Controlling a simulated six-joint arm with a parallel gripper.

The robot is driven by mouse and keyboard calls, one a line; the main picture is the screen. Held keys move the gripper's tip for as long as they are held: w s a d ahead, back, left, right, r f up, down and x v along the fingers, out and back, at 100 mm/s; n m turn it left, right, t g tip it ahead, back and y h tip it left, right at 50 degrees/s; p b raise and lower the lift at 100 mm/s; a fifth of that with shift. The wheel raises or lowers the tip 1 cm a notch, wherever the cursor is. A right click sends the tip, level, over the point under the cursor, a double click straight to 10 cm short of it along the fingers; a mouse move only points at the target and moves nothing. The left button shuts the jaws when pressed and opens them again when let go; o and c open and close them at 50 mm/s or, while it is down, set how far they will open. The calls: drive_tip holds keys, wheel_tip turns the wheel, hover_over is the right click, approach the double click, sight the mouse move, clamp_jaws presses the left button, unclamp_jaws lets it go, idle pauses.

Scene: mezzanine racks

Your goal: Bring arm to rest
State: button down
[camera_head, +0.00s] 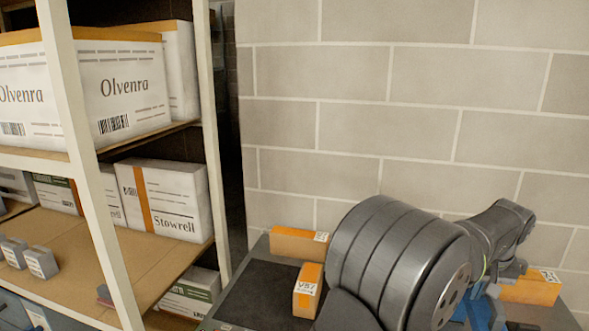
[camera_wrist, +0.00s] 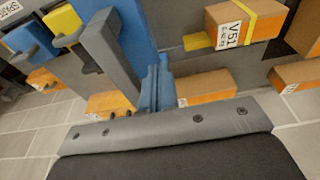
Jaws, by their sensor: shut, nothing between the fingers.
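My arm fills the lower right of the head view, its thick dark grey joints in front of the bench and its thinner end links further right. The fingers are not clearly visible there. In the wrist view, a dark grey plate with screws spans the bottom. My gripper (camera_wrist: 158,72) appears above it as two narrow blue fingers lying together, with nothing seen between them. What lies directly under my arm is hidden.
A dark bench top (camera_head: 258,283) bears several orange-and-brown boxes, one (camera_head: 307,290) close beside my arm and another (camera_head: 530,288) behind its end. A rack with white cartons (camera_head: 170,197) stands left. A block wall (camera_head: 400,100) is behind. The wrist view shows a labelled box (camera_wrist: 245,22) at upper right.

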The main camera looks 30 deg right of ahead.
drive_tip(key=shift+f, duration=0.15)
wheel_tip(320, 180, up, 10)
drive_tip(key=f, duration=0.7)
drive_tip(key=s+f, duration=0.1)
drive_tip(key=f, duration=0.2)
drive_tip(key=shift+d+f, duration=0.1)
drive_tip(key=shift+d, duration=0.3)
drive_tip(key=w+a, duration=0.9)
drive_tip(key=shift+w+a, duration=0.2)
drive_tip(key=shift+w, duration=0.1)
